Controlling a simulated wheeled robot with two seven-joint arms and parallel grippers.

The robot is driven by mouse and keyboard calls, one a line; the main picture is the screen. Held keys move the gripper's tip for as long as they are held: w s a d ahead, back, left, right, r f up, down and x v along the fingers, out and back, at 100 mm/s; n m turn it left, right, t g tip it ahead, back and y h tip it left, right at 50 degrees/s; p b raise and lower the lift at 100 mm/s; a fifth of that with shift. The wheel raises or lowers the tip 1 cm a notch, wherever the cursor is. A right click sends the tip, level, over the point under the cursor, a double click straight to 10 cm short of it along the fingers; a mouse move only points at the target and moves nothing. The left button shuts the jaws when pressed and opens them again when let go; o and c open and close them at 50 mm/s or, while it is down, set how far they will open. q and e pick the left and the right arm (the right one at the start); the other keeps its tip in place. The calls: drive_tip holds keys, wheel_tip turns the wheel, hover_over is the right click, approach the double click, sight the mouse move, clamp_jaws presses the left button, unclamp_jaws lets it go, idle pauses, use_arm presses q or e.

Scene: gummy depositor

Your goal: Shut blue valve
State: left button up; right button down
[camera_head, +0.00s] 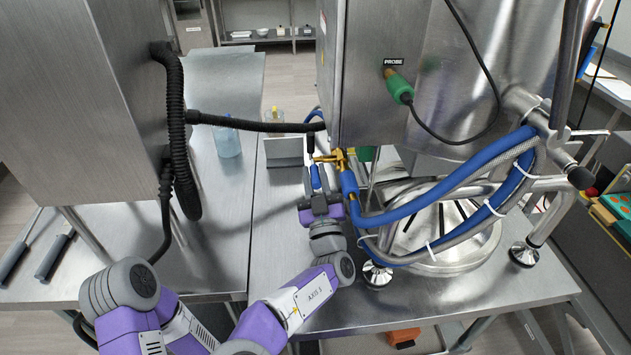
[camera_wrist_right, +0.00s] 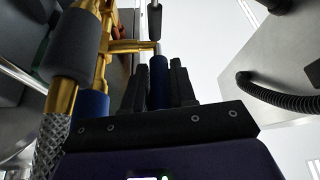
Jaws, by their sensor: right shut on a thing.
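The blue valve handle (camera_head: 315,177) hangs down beside a brass valve body (camera_head: 339,158) at the lower edge of the steel machine. In the right wrist view the blue handle (camera_wrist_right: 158,78) stands between the two dark fingers, with brass pipework (camera_wrist_right: 100,55) just to its left. My right gripper (camera_head: 317,190) reaches up from below and is shut on the blue handle. The right gripper's fingers (camera_wrist_right: 160,85) cover the handle's sides. My left gripper is not in view.
Blue hoses (camera_head: 440,190) and a braided hose run right from the valve, close to my right gripper. A machine foot (camera_head: 377,274) stands near my arm. A black hose (camera_head: 255,126) crosses left.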

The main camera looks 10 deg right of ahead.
drive_tip(key=shift+w+f+t+b, duration=0.1)
drive_tip(key=shift+f+t+b, duration=0.85)
drive_tip(key=shift+b, duration=1.75)
drive_tip(key=shift+w+n+t+y, duration=0.1)
drive_tip(key=shift+n+t+y, duration=0.2)
drive_tip(key=shift+t+y, duration=0.1)
drive_tip(key=shift+r+t, duration=0.1)
drive_tip(key=shift+t, duration=0.15)
drive_tip(key=c, duration=1)
unclamp_jaws()
